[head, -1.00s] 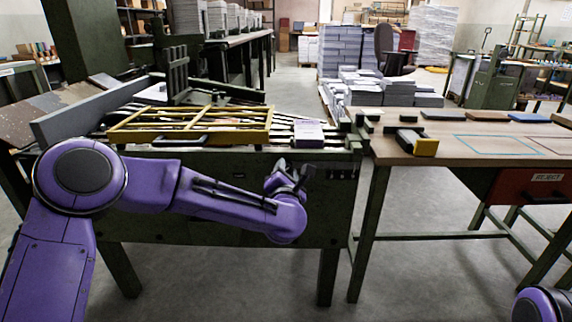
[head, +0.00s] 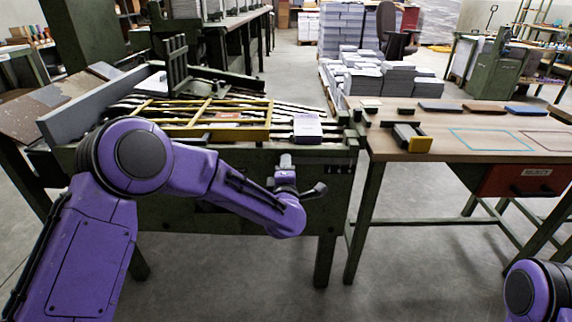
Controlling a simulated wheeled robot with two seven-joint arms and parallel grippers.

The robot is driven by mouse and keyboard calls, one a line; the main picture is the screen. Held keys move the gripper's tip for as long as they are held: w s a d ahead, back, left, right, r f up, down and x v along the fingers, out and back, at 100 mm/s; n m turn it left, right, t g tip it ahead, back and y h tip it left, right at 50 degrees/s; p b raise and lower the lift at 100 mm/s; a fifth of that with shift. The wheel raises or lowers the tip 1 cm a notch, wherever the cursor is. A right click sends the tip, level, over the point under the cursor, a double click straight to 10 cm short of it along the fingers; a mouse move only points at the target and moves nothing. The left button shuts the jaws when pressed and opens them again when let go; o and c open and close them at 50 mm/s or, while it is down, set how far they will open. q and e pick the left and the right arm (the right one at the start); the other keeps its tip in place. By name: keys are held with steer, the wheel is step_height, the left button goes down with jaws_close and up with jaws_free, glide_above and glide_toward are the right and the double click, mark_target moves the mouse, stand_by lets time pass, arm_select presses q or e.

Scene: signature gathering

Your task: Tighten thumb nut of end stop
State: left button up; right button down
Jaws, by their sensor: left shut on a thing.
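My left gripper (head: 286,162) is at the front edge of the dark green machine table (head: 210,212), just below a pale block (head: 307,128) on its rails. Its jaws are shut on a small part at this edge, where the thumb nut is; the nut itself is too small and covered to make out. The end stop cannot be told apart clearly from the dark fittings at the table's right end (head: 345,125). My right gripper is out of view; only a purple link of that arm shows at the lower right.
A yellow frame (head: 200,132) lies on the machine's rails. On the right stands a wooden-topped table (head: 470,140) with a yellow-ended dark tool (head: 412,140) and a red reject drawer (head: 520,180). Stacks of paper (head: 385,78) stand behind. The floor in front is clear.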

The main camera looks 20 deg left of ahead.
arm_select(q)
steer(key=shift+m, duration=0.3)
steer(key=o, duration=1)
steer(key=shift+o, duration=0.2)
steer(key=p+v, duration=0.1)
steer(key=v, duration=0.9)
steer(key=shift+s, duration=0.25)
steer(key=shift+d, duration=0.15)
